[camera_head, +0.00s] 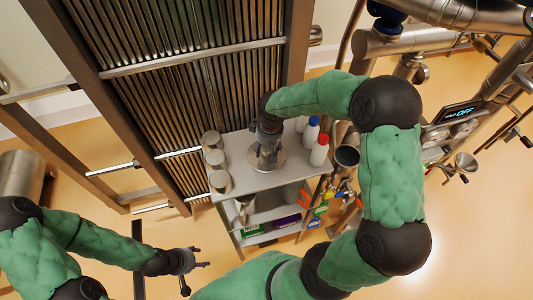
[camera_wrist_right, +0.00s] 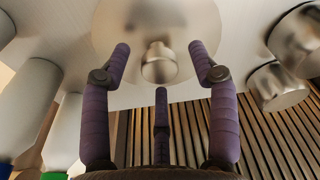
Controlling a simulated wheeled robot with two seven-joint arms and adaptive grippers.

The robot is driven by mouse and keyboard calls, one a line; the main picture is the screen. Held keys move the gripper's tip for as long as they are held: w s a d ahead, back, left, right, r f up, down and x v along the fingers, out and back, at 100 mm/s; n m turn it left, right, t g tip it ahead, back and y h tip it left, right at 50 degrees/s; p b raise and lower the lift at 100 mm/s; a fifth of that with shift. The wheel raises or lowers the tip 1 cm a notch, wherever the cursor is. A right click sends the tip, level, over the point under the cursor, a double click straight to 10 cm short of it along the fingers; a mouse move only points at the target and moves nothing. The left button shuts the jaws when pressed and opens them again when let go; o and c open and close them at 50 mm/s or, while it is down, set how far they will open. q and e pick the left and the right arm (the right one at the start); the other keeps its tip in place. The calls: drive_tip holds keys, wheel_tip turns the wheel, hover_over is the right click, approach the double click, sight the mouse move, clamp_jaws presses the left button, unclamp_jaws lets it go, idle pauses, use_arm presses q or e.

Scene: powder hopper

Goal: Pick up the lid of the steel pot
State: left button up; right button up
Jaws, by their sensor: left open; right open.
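The round steel lid (camera_head: 280,160) with its knob is on the top shelf, under my right gripper (camera_head: 264,152). In the right wrist view the lid (camera_wrist_right: 125,25) is at the top middle, its knob (camera_wrist_right: 158,65) facing me. The right gripper (camera_wrist_right: 159,62) is open, with its three purple fingers spread around the knob; I see no clear contact. The pot body under the lid cannot be made out. My left gripper (camera_head: 196,276) is open and empty, low at the left, away from the shelf.
A slatted steel frame (camera_head: 180,95) rises behind.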

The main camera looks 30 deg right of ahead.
drive_tip(key=shift+w+f, duration=0.15)
drive_tip(key=shift+f, duration=0.6)
clamp_jaws()
drive_tip(key=shift+r, duration=0.15)
